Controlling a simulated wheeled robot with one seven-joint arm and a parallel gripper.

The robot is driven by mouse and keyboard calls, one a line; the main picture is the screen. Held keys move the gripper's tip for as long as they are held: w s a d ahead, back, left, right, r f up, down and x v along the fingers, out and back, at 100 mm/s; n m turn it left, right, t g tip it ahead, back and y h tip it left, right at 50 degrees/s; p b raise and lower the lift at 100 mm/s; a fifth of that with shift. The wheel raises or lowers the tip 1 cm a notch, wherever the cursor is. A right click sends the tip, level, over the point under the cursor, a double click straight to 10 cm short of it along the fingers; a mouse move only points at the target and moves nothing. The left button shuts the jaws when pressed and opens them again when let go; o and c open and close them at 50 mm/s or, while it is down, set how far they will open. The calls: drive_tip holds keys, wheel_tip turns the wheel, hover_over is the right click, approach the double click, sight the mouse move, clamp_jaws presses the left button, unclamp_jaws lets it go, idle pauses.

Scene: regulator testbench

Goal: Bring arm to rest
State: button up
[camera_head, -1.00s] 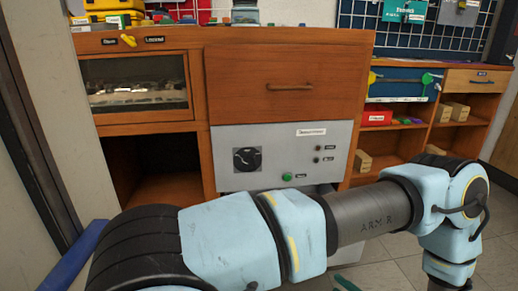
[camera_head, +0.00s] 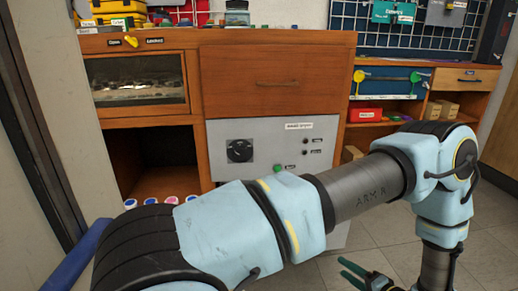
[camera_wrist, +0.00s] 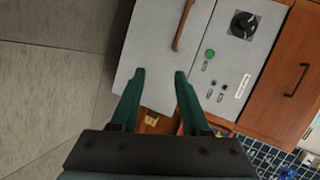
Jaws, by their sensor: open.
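My arm (camera_head: 365,190), light blue and grey, reaches across the lower part of the head view and bends down at the right. My gripper (camera_head: 345,268) shows at the bottom of the head view, its dark green fingers pointing left. In the wrist view my gripper (camera_wrist: 159,72) is open, with nothing between its fingers. It is in front of the grey control panel (camera_head: 265,147), which carries a black knob (camera_head: 240,150) and a green button (camera_head: 278,168). The panel also shows beyond the fingers in the wrist view (camera_wrist: 215,60). I cannot judge the exact gap.
A wooden cabinet has a closed drawer (camera_head: 275,83) above the panel and a glass-fronted compartment (camera_head: 135,79) at left. Several small coloured round items (camera_head: 172,199) sit in the open lower bay. Shelves with a red box (camera_head: 365,115) stand at right. The tiled floor (camera_head: 335,245) is partly clear.

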drive_tip(key=w+d+r+n+g+h, duration=0.1)
drive_tip(key=w+r+n+h, duration=0.15)
drive_tip(key=w, duration=0.35)
drive_tip(key=w+d+r+n+g+h, duration=0.1)
drive_tip(key=w+r+h, duration=0.1)
drive_tip(key=w+r, duration=0.3)
drive_tip(key=w+a+r+n+g+h+p, duration=0.2)
drive_tip(key=w+a+r+h, duration=0.15)
drive_tip(key=w+r, duration=0.4)
drive_tip(key=s+a+r+n+g, duration=0.1)
drive_tip(key=s+a+r+g, duration=0.15)
drive_tip(key=a+r, duration=0.75)
drive_tip(key=s+a+r+n+g+y+p, duration=0.1)
drive_tip(key=s+a+r+n+g, duration=0.1)
drive_tip(key=s+a, duration=0.65)
drive_tip(key=s+a+r+n+g+y+p, duration=0.1)
drive_tip(key=s+a+r+n+g, duration=0.3)
drive_tip(key=a, duration=0.8)
wheel_tip(320, 180, up, 36)
drive_tip(key=m+t+p, duration=0.1)
drive_tip(key=m+p, duration=0.1)
drive_tip(key=p, duration=3.5)
drive_tip(key=shift+s+d, duration=0.3)
drive_tip(key=shift+d, duration=0.1)
drive_tip(key=shift+a+m, duration=0.1)
drive_tip(key=shift+m, duration=0.15)
